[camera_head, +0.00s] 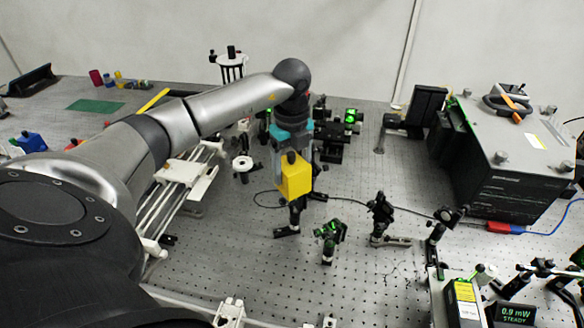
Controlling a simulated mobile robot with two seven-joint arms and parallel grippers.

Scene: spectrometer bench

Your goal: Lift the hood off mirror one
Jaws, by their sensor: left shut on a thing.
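My left arm reaches in from the left and its gripper (291,154) points down over the bench. It is shut on the yellow hood (295,178), gripping it at the dark knob on top. The hood is a box and looks upright. Directly below it in the picture, a dark post and foot (290,226) stand on the bench. I cannot tell whether the hood still touches the mount under it, and no mirror face shows there. My right gripper is not in view.
Small optic mounts (329,240) and (381,212) stand just right of the hood, with a thin black cable running past. A large dark instrument box (505,160) stands at right. A power meter display (516,314) is at lower right. White rails (185,180) lie at left.

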